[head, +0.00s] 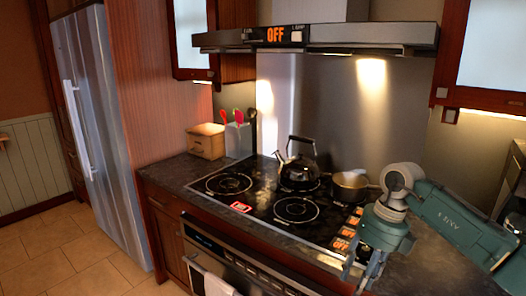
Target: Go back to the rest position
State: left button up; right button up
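My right arm reaches in from the right edge in the head view, over the counter beside the cooktop. My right gripper (360,272) points down in front of the counter's front edge, near the right end of the cooktop. Its two fingers appear spread apart, with nothing seen between them; the tips are close to the lower part of the picture. My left gripper and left arm are not in view.
A black cooktop (262,212) bears a kettle (299,169) and a pot (350,188). Below it is an oven front (250,272) with a white towel (219,286). A wooden box (206,141) stands at the back left. Tiled floor (75,255) lies clear at left.

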jog(key=w+a+f+m+t+y, duration=0.1)
jog(key=a+f+m+y, duration=0.25)
jog(key=a+y, duration=0.45)
jog(key=w+a+f+m+t+y, duration=0.1)
jog(key=a+f+m+y, duration=0.3)
jog(key=a, duration=0.8)
jog(key=d+f+m+t+h, duration=0.3)
jog(key=d+f+m+t, duration=0.35)
jog(key=f, duration=0.65)
jog(key=d+f+m+t+h, duration=0.4)
jog(key=f+m, duration=0.6)
jog(key=f, duration=0.3)
jog(key=s+d+f+m+g+h, duration=0.2)
jog(key=s+d+f+m+h, duration=0.15)
jog(key=s+f, duration=0.7)
jog(key=s+d+f+m+g+h, duration=0.2)
jog(key=s+d+f+m, duration=0.25)
jog(key=s+f, duration=0.6)
jog(key=s+f+m+g, duration=0.1)
jog(key=s+f+g, duration=0.1)
jog(key=s, duration=0.8)
jog(key=s+d+f+m+g+h, duration=0.1)
jog(key=s+f, duration=0.3)
jog(key=s, duration=0.6)
jog(key=s+d+f+m+g+h, duration=0.1)
jog(key=s+f+g, duration=0.3)
jog(key=s, duration=0.7)
jog(key=shift+m, duration=0.4)
